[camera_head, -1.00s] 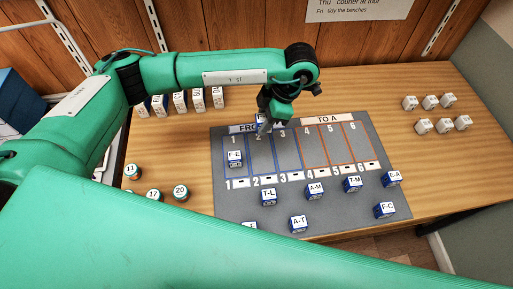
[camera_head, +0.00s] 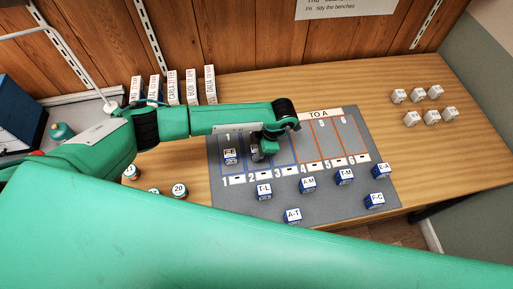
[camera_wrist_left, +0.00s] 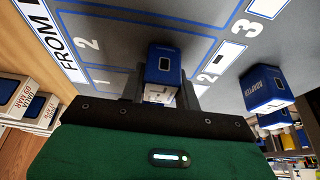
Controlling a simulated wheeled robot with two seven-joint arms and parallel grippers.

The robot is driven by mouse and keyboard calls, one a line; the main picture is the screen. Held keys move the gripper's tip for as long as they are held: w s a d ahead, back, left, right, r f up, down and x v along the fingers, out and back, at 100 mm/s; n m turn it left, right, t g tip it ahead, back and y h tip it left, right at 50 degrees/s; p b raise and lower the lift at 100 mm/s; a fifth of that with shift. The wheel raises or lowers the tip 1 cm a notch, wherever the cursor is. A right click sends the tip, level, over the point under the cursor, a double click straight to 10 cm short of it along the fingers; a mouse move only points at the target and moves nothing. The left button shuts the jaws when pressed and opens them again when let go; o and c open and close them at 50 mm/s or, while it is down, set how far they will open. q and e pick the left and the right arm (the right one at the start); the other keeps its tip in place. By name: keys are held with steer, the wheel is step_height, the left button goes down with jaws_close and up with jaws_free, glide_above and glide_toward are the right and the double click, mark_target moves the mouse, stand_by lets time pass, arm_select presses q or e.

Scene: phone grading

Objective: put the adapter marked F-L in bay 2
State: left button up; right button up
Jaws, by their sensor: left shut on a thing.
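My left gripper (camera_head: 258,155) is over bay 2 of the grey mat (camera_head: 228,200). It is shut on a blue and white adapter, which shows between its fingers in the left wrist view (camera_wrist_left: 164,66). Its label is mostly cut off there, so I cannot read it fully. Bay 2 lies under and around it, with its number 2 (camera_wrist_left: 88,44) in the wrist view; I cannot tell whether the adapter touches the mat. The adapter marked F-E (camera_head: 230,157) stands in bay 1. My right gripper is out of view.
Adapters marked T-L (camera_head: 264,191), A-M (camera_head: 308,185), T-M (camera_head: 345,177), A-T (camera_head: 293,215), E-A (camera_head: 381,171) and F-C (camera_head: 376,200) stand at the mat's front and right. White blocks (camera_head: 432,117) stand far right. Upright boxes (camera_head: 174,88) line the back. Bays 4 to 6 look empty.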

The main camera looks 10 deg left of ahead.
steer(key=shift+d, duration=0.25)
arm_select(q)
steer(key=shift+f, duration=0.2)
steer(key=o, duration=1)
steer(key=shift+c, duration=0.2)
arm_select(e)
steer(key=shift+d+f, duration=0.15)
arm_select(q)
steer(key=shift+r, duration=0.1)
steer(key=shift+r, duration=0.2)
steer(key=b+v, duration=0.4)
steer(key=v, duration=0.7)
steer(key=shift+r, duration=0.35)
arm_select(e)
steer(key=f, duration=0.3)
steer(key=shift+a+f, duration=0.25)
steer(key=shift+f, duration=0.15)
